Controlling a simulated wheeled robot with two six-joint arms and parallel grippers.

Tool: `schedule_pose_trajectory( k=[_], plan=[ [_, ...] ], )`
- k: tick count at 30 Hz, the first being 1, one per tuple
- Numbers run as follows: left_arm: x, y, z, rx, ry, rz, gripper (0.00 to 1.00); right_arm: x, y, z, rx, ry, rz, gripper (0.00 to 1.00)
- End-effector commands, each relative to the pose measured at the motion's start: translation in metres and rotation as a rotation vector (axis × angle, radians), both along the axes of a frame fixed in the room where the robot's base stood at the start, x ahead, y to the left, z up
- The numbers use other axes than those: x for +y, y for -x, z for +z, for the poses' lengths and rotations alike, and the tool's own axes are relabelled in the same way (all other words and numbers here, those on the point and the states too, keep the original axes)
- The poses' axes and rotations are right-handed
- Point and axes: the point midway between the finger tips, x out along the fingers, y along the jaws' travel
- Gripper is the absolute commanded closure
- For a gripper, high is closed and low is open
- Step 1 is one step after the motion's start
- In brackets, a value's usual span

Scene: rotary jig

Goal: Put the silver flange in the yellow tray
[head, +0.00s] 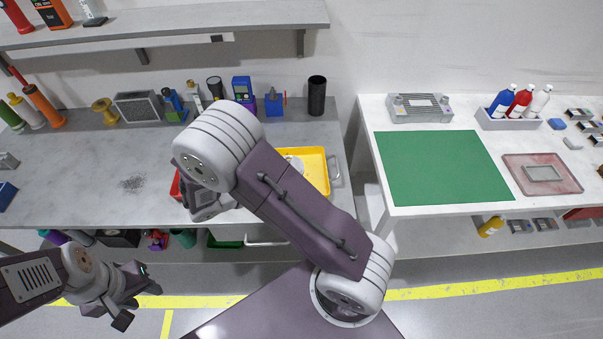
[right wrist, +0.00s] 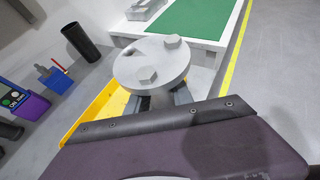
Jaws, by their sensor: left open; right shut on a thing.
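The silver flange (right wrist: 152,68), a round disc with bolt heads, is in my right gripper (right wrist: 163,98), whose jaws are shut on it beneath the disc. The yellow tray (right wrist: 92,112) shows behind and to the left of the flange in the right wrist view. In the head view the tray (head: 318,172) lies on the left bench, partly covered by my right arm. A pale rounded edge, apparently the flange (head: 294,162), shows over it beside the arm. The right jaws are hidden there. My left gripper (head: 137,299) is open and empty, low in front of the bench.
A red container (head: 175,187) peeks out left of my right arm. A black cylinder (head: 317,95), a blue device (head: 242,89) and other items line the bench's back. The green mat (head: 440,167) covers part of the right bench.

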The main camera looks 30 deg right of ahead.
Motion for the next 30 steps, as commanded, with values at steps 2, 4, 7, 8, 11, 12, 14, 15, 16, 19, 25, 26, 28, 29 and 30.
schedule_pose_trajectory(
  k=[2, 4, 7, 8, 11, 12, 14, 15, 16, 19, 25, 26, 28, 29, 30],
  plan=[
    [0.000, 0.000, 0.003, 0.000, 0.000, 0.000, 0.59, 0.006, -0.001, 0.002, 0.000, 0.001, 0.022, 1.00],
    [0.000, 0.000, 0.003, 0.000, 0.000, 0.000, 0.59, 0.010, -0.001, 0.003, 0.000, 0.001, 0.034, 1.00],
    [0.000, 0.000, 0.003, 0.000, 0.000, 0.000, 0.59, 0.011, -0.002, 0.002, -0.001, 0.001, 0.038, 1.00],
    [0.000, 0.000, 0.003, 0.000, 0.000, 0.000, 0.59, 0.010, -0.004, 0.001, 0.000, 0.001, 0.037, 1.00],
    [0.000, 0.000, 0.004, 0.000, 0.000, 0.000, 0.59, 0.002, -0.020, -0.010, 0.001, 0.002, 0.032, 1.00],
    [0.000, 0.000, 0.004, 0.000, 0.000, 0.000, 0.59, -0.003, -0.030, -0.017, 0.001, 0.003, 0.032, 1.00],
    [0.000, 0.000, 0.005, 0.000, 0.000, 0.000, 0.59, -0.011, -0.046, -0.028, 0.001, 0.003, 0.031, 1.00],
    [0.000, 0.000, 0.006, 0.000, 0.000, 0.000, 0.59, -0.015, -0.056, -0.035, 0.001, 0.002, 0.030, 1.00],
    [0.000, 0.000, 0.006, 0.000, 0.000, 0.000, 0.59, -0.019, -0.064, -0.040, 0.000, 0.002, 0.031, 1.00],
    [0.000, 0.000, 0.008, 0.000, 0.000, 0.000, 0.59, -0.028, -0.087, -0.054, -0.002, 0.001, 0.033, 1.00],
    [0.000, 0.000, 0.008, 0.000, 0.000, 0.000, 0.59, -0.037, -0.108, -0.067, -0.001, 0.002, 0.035, 1.00],
    [0.000, 0.000, 0.008, 0.000, 0.000, 0.000, 0.59, -0.037, -0.109, -0.068, -0.001, 0.002, 0.036, 1.00],
    [0.000, 0.000, 0.008, 0.000, 0.000, 0.000, 0.59, -0.037, -0.109, -0.069, 0.000, 0.002, 0.037, 1.00],
    [0.000, 0.000, 0.008, 0.000, 0.000, 0.000, 0.59, -0.037, -0.109, -0.072, 0.001, 0.002, 0.037, 1.00],
    [0.000, 0.000, 0.009, 0.000, 0.000, 0.000, 0.59, -0.037, -0.108, -0.079, 0.003, 0.002, 0.036, 1.00]
  ],
)
